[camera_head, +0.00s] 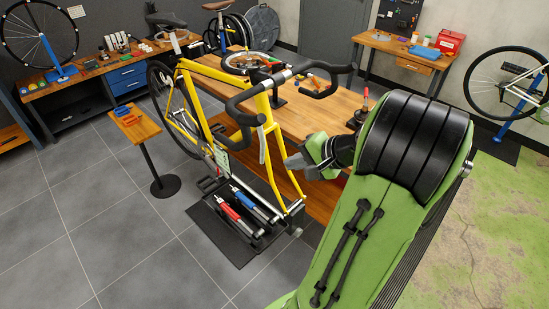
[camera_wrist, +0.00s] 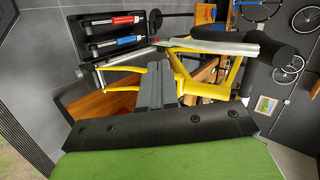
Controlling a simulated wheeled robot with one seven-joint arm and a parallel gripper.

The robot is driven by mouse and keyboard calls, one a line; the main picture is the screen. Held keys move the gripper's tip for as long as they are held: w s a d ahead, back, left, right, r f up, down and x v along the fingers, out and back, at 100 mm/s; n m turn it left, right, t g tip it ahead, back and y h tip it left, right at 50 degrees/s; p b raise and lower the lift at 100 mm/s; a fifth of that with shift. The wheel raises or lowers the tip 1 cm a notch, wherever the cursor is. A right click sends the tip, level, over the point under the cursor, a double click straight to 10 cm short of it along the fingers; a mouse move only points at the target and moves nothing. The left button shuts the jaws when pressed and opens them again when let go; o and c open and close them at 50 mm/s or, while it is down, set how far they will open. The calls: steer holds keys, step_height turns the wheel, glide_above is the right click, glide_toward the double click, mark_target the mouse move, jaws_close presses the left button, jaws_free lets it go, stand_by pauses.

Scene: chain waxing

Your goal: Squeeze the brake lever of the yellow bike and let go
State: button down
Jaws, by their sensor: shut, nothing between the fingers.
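The yellow bike (camera_head: 262,110) stands upright on the floor stand, without a front wheel. Its black drop handlebar (camera_head: 240,101) is at the top. A pale silver brake lever (camera_head: 262,146) hangs from the nearer side of the bar. It also shows in the wrist view as a silver bar (camera_wrist: 215,47). My gripper (camera_head: 289,160) is to the right of this lever in the head view. In the wrist view its grey fingers (camera_wrist: 150,57) are together and empty, with the tips near the lever's free end. I cannot tell whether they touch it. The other lever is partly hidden by the bar.
A wooden workbench (camera_head: 340,103) stands right behind the bike. The floor stand (camera_head: 222,237) holds red and blue tools. A small wooden side table (camera_head: 134,124) is left of the bike. Open grey floor lies at the front left.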

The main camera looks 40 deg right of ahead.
steer(key=w, duration=0.2)
steer(key=w+a, duration=0.1)
steer(key=w+f, duration=0.1)
steer(key=w, duration=0.1)
steer(key=shift+w+a+p, duration=0.15)
steer(key=shift+w+p, duration=0.15)
steer(key=shift+f, duration=0.1)
